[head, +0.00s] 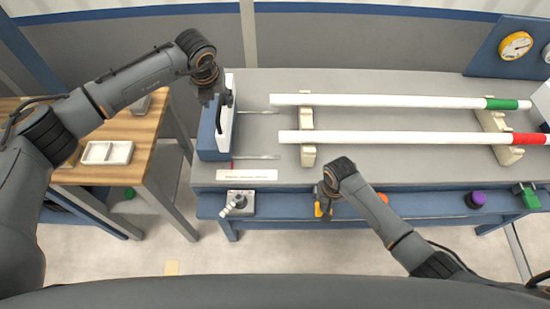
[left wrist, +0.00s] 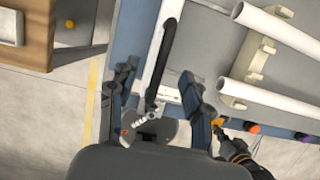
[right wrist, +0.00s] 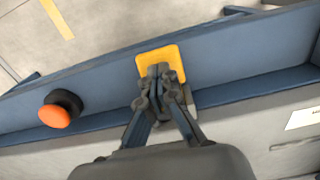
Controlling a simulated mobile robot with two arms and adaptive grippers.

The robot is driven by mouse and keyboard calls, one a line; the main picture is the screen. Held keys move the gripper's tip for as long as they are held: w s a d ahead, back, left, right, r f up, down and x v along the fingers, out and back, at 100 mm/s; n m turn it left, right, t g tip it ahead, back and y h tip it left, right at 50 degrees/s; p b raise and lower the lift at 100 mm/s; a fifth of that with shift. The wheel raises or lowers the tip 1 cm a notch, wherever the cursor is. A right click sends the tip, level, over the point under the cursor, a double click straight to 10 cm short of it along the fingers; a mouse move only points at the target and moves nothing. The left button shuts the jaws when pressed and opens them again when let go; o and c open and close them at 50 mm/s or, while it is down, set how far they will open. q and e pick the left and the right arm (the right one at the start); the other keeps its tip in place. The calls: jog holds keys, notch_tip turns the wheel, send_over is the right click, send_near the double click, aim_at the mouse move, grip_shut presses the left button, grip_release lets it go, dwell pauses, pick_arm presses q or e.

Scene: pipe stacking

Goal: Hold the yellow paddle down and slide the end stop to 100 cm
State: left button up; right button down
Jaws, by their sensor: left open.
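The end stop (head: 208,140) is a blue block with a white face plate and a black bar handle (left wrist: 168,50), at the left end of the bench. My left gripper (head: 213,97) is over the end stop by the handle. In the left wrist view its fingers (left wrist: 160,88) are spread, with the handle between them; I cannot tell whether they touch it. The yellow paddle (right wrist: 173,55) is on the blue front rail. My right gripper (right wrist: 157,74) has its fingertips together over the paddle and hides part of it; contact is unclear. The head view shows little of the paddle (head: 318,209).
Two white pipes, one green-banded (head: 390,100) and one red-banded (head: 400,137), lie on cream supports right of the end stop. A small lever unit (head: 240,203) and an orange button (right wrist: 55,115) are on the front rail. A wooden table (head: 150,150) stands left.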

aim_at(219, 106)
dwell(0.4)
pick_arm(q)
jog(key=shift+x, duration=2.05)
grip_shut()
